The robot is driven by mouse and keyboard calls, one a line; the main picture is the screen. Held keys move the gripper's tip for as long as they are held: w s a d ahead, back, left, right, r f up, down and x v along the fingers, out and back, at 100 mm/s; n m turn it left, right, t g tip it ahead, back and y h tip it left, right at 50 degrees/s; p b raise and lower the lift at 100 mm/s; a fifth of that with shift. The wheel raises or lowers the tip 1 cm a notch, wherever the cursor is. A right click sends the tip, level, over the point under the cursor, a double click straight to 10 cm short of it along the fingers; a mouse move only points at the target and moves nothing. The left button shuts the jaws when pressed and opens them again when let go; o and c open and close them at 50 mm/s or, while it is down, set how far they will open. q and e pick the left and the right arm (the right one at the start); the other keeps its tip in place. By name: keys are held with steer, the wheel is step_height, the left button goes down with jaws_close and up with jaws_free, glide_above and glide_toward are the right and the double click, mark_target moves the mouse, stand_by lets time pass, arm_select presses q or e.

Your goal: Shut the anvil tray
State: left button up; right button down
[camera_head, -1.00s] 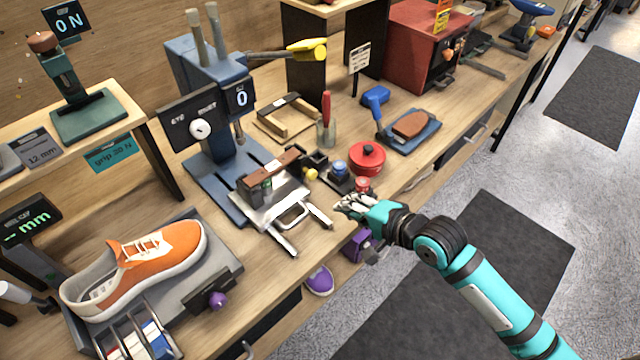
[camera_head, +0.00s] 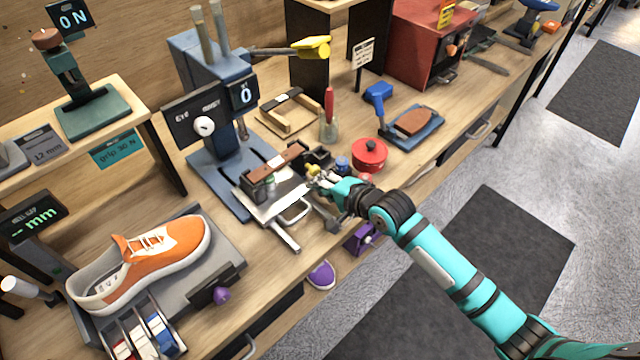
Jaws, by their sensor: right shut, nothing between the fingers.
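The anvil tray (camera_head: 266,209) is a pale metal plate with a loop handle (camera_head: 296,211) on its front. It sits out on rails in front of the blue press (camera_head: 205,75), and a brown-topped block stands on its back part. My right gripper (camera_head: 317,182) is shut and empty, close by the right side of the tray and its handle. I cannot tell whether it touches the tray. It covers the right rail in part. My left gripper is out of view.
A red lidded pot (camera_head: 369,158) and a blue-capped jar (camera_head: 342,164) stand close behind my right gripper. An orange sneaker (camera_head: 150,260) lies on a grey stand at left. A purple-toed shoe (camera_head: 321,275) shows below the bench's front edge.

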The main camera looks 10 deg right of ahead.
mark_target(299, 168)
steer(key=w+a, duration=0.1)
steer(key=w, duration=0.1)
steer(key=w+a, duration=0.3)
steer(key=shift+w+a, duration=0.15)
steer(key=shift+w, duration=0.35)
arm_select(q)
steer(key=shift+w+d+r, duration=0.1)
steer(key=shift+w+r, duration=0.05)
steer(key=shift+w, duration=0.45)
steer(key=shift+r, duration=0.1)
